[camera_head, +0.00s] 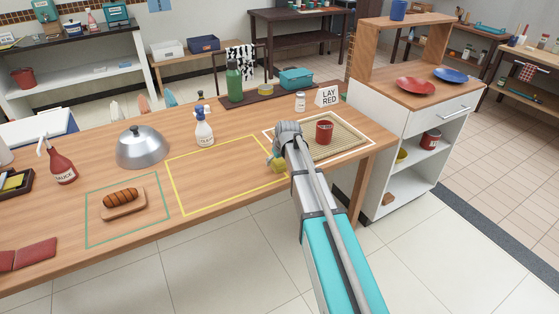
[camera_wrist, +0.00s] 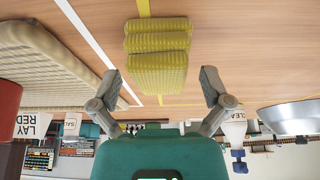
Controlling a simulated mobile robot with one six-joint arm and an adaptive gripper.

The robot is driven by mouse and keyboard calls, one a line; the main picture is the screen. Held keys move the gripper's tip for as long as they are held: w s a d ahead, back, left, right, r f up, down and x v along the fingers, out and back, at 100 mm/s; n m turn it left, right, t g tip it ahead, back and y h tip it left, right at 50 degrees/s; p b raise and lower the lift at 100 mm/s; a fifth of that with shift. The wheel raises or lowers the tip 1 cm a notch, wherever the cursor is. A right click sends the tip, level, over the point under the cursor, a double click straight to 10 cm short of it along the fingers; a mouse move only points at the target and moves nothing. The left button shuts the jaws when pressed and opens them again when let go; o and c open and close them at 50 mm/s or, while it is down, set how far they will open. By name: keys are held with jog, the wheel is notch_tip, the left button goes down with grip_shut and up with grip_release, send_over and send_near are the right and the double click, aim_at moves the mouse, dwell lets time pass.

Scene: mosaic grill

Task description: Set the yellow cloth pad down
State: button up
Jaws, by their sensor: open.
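The yellow cloth pad (camera_wrist: 158,58) is a folded, ribbed stack in the wrist view. It lies over a yellow line on the wooden table, and I cannot tell for certain whether it touches the wood. My gripper (camera_wrist: 159,84) is open, with one finger on each side of the pad's near end and gaps between. In the head view, a small part of the pad (camera_head: 279,167) shows beside my gripper (camera_head: 274,160), at the right side of the yellow outline (camera_head: 213,157). My arm hides the rest of the pad there.
A woven tray (camera_head: 345,140) with a red mug (camera_head: 324,131) stands close on the right, inside a white outline. A spray bottle (camera_head: 204,129), metal dome (camera_head: 142,147) and bread on a board (camera_head: 123,199) are to the left. The yellow outline's middle is clear.

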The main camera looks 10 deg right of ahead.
jog(key=shift+r, duration=0.1)
dwell(0.3)
jog(key=p+v, duration=1.1)
jog(key=v, duration=0.1)
dwell(0.6)
jog(key=shift+r, duration=0.1)
dwell(0.4)
jog(key=s+f+m+g+h, duration=0.1)
jog(key=s+m+g, duration=0.2)
jog(key=s, duration=2.2)
jog(key=shift+a+f+m+g, duration=0.2)
jog(key=shift+a+m+g, duration=0.1)
jog(key=shift+g, duration=0.4)
